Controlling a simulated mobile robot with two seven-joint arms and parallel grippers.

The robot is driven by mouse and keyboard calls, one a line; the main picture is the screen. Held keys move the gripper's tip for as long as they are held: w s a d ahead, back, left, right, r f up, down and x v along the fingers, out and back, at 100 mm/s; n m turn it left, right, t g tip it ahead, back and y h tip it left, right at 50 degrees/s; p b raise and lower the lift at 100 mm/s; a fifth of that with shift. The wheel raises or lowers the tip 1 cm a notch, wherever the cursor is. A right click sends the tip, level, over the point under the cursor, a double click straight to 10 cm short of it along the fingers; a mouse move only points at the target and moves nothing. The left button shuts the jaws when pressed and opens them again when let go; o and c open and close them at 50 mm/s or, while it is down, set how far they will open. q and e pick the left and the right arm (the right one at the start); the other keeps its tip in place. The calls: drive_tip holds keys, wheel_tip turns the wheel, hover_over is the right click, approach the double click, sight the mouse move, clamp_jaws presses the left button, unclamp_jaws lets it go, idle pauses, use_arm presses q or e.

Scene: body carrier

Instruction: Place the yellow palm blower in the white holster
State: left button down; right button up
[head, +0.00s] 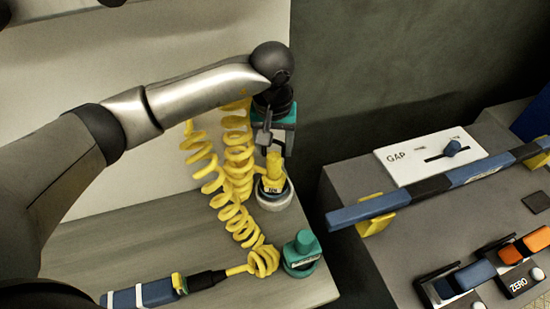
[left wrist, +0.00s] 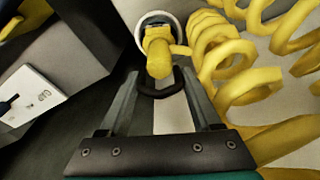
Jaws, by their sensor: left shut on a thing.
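The yellow palm blower (head: 274,167) hangs upright below my left gripper (head: 270,140), at the right end of the wooden bench. My left gripper is shut on its upper end; the left wrist view shows the blower (left wrist: 158,52) beyond the fingertips (left wrist: 160,78), with a black loop at its near end. The white holster (head: 274,201) is a round ring on the bench directly under the blower. It also shows in the left wrist view (left wrist: 174,17). The blower's lower end overlaps the ring; how deep it sits is hidden. My right gripper is not in view.
Coiled yellow hoses (head: 238,155) hang just left of the blower. A teal-topped piece (head: 301,250) stands nearer on the bench. A blue-handled tool (head: 148,293) lies at the front. Right, across a dark gap, is a grey console with a GAP panel (head: 415,162) and blue bar (head: 470,172).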

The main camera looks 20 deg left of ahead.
sight(274, 155)
use_arm(q)
drive_tip(key=shift+w+f, duration=0.1)
drive_tip(key=shift+f, duration=1.75)
drive_tip(key=shift+c, duration=0.4)
unclamp_jaws()
drive_tip(key=shift+f, duration=0.2)
drive_tip(key=shift+r, duration=0.15)
drive_tip(key=r, duration=0.4)
drive_tip(key=s+r, duration=0.1)
drive_tip(key=r, duration=0.7)
drive_tip(key=shift+s+d, duration=0.15)
drive_tip(key=shift+s, duration=0.15)
